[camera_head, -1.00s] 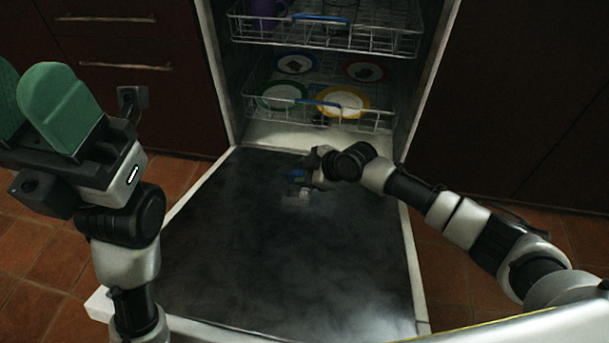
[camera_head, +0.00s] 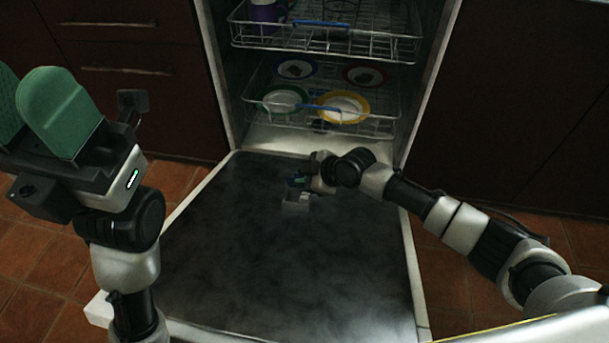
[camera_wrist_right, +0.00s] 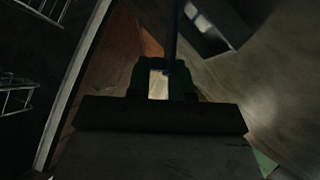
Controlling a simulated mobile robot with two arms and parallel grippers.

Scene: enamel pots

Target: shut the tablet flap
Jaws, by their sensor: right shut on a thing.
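The open dishwasher door (camera_head: 300,260) lies flat, with its dark inner face up. The small grey tablet compartment (camera_head: 297,200) sits on it near the hinge end, and its open hollow also shows in the right wrist view (camera_wrist_right: 208,34). The tablet flap (camera_head: 297,181) is a small bluish plate standing up beside the compartment, open. In the wrist view it is a thin dark blue strip (camera_wrist_right: 172,38) running to my fingers. My right gripper (camera_head: 309,181) is shut on the flap, low over the door. My left gripper (camera_head: 22,108) has green fingers, is partly cut off, and is away from the door.
The lower rack (camera_head: 320,100) holds several colour-rimmed plates. The upper rack (camera_head: 325,42) holds a purple mug (camera_head: 264,14). Both racks are above the door's hinge end. Dark cabinets flank the dishwasher, and tiled floor shows on both sides. The rest of the door is clear.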

